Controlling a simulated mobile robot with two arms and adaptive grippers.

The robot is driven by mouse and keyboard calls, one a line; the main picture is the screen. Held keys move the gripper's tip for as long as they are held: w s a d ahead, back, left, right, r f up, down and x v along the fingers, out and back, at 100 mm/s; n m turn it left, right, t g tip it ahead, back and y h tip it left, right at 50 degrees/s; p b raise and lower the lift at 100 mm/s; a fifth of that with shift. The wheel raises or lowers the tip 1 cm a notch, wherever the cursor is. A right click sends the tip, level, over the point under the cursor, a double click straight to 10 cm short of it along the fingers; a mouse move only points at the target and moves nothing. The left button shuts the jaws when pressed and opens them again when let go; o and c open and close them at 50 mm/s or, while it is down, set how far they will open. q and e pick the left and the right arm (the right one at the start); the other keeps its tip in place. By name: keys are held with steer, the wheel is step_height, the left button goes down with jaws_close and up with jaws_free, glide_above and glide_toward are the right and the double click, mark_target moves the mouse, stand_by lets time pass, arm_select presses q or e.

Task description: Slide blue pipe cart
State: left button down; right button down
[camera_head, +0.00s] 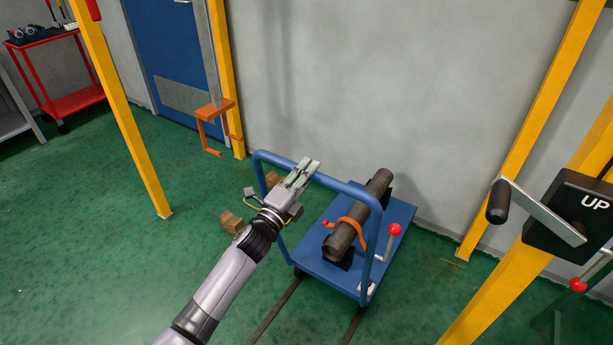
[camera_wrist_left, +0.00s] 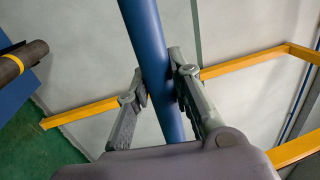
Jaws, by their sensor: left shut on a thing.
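The blue pipe cart (camera_head: 335,272) stands on the green floor in the head view, in front of the grey wall. Its blue tube handle (camera_head: 347,190) rises at the near end. A dark pipe (camera_head: 358,215) lies on the cart in black supports, with an orange strap around it. My left gripper (camera_head: 305,170) is shut on the handle's top bar. In the left wrist view the blue bar (camera_wrist_left: 152,60) runs between the two fingers (camera_wrist_left: 160,92), and the pipe (camera_wrist_left: 22,60) shows at the left edge. My right gripper is not in view.
Dark rails (camera_head: 275,312) run along the floor at the cart. Wooden blocks (camera_head: 232,222) lie left of the cart. Yellow posts (camera_head: 122,110) stand left and right. A black crank box marked UP (camera_head: 575,215) is at the right. A red trolley (camera_head: 70,100) stands far left.

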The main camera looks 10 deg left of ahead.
arm_select(q)
steer(key=shift+w+d+r, duration=0.1)
steer(key=shift+w, duration=0.15)
steer(key=shift+r, duration=0.1)
steer(key=c, duration=1.9)
jaws_free()
steer(key=o, duration=0.3)
steer(key=shift+w+d, duration=0.1)
steer(key=shift+w, duration=0.1)
steer(key=shift+o, duration=0.9)
steer(key=shift+f, duration=0.2)
steer(key=shift+s, duration=0.1)
